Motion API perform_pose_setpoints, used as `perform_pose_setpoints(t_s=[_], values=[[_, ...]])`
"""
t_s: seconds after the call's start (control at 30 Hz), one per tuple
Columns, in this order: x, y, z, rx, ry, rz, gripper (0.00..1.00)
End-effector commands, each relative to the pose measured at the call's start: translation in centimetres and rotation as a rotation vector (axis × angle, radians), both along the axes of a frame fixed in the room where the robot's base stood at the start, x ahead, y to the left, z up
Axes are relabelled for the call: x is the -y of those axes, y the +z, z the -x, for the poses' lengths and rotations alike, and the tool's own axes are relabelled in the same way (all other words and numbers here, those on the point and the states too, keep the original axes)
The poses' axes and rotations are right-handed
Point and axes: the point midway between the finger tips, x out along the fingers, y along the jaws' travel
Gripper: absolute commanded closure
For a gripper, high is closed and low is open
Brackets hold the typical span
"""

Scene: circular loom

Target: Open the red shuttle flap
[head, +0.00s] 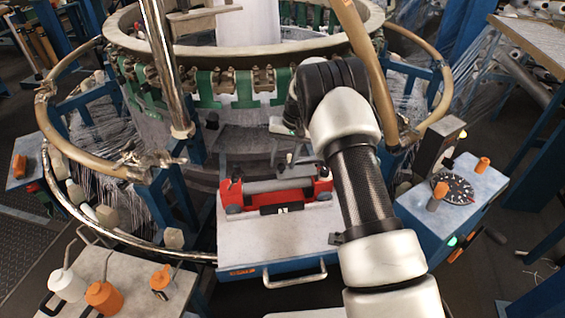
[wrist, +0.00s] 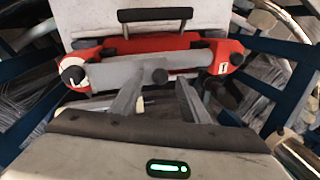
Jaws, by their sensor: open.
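The red shuttle (head: 234,194) rests on a pale platform in front of the loom. A grey bar-like flap (head: 275,186) lies lengthwise between its red ends. In the wrist view the red shuttle (wrist: 222,52) spans the upper part, with the grey flap (wrist: 118,72) and a small dark knob (wrist: 160,76) on it. My gripper (wrist: 157,88) is open, its two fingers apart on either side of the knob's line, close to the flap's edge. I cannot tell whether the fingers touch it.
The pale platform (head: 265,240) has a metal handle (head: 295,278) at its front. A curved tan rail (head: 85,150) and a steel post (head: 168,70) stand left. A blue-sided control box (head: 440,205) is right. A bench with bottles (head: 103,295) is front left.

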Motion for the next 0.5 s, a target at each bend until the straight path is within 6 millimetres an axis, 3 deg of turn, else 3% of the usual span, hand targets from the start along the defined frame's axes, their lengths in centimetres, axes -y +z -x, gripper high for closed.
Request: perform_pose_setpoints(t_s=[0.17, 0.43, 0.5], values=[[-0.24, -1.15, -0.05, 0.001, 0.001, 0.000, 0.59], [-0.27, -1.26, -0.05, 0.001, 0.001, 0.000, 0.59], [-0.27, -1.26, -0.05, 0.001, 0.001, 0.000, 0.69]])
